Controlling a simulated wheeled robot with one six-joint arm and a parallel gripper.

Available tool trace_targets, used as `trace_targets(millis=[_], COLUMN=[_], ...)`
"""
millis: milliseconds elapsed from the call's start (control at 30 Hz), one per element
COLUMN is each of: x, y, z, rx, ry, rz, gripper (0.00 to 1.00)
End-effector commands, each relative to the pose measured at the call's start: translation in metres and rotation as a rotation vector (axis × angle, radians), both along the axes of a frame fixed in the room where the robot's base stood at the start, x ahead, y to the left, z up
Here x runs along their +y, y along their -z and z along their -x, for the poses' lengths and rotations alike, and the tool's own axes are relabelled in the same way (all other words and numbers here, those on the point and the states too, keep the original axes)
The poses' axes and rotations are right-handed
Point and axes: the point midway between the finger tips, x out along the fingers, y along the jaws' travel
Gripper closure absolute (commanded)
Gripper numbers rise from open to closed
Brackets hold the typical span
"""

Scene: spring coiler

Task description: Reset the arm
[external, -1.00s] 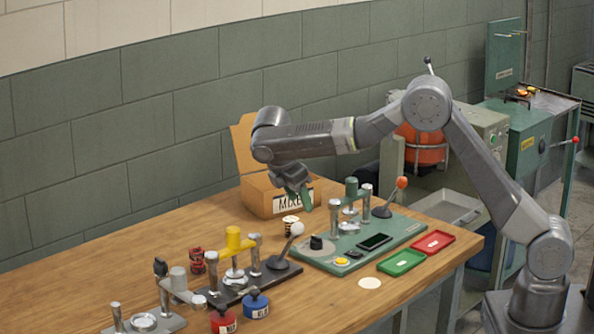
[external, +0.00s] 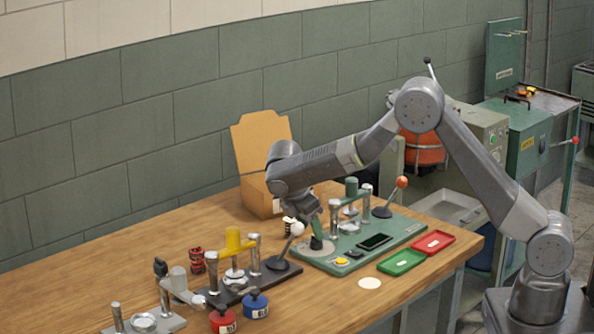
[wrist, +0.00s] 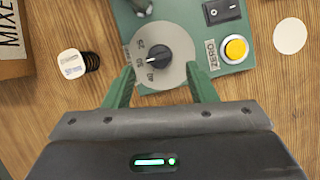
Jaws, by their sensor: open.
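My gripper (wrist: 160,82) is open, with its two green fingers on either side of a black dial knob (wrist: 151,55) in the wrist view. Nothing shows between the fingers except the knob and its grey numbered disc (wrist: 174,76). In the external view my gripper (external: 314,228) is low over the knob (external: 316,244) at the left end of the green tester base (external: 330,268). I cannot tell whether the fingers touch the knob. My arm reaches in from the right, bent at a high elbow.
A yellow button (wrist: 236,48) and a black switch (wrist: 222,10) are right of the dial. A dark coil spring with a white label (wrist: 72,63) stands left. A cardboard box (external: 256,196) is behind my gripper. A black-based press with a white-knobbed lever (external: 297,229) stands left.

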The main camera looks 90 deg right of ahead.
Motion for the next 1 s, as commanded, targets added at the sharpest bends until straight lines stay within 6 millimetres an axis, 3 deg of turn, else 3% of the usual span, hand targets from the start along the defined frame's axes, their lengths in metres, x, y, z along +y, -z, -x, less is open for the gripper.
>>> trace_targets(millis=[200, 333, 833, 1000], x=[-0.008, -0.011, -0.01, -0.005], y=[0.03, 0.039, 0.037, 0.02], z=[0.01, 0.013, 0.011, 0.005], rx=[0.002, -0.001, -0.003, -0.005], ry=[0.001, 0.001, -0.012, -0.001], rz=[-0.001, 0.0, 0.0, 0.002], gripper=[0.49, 0.49, 0.49, 0.49])
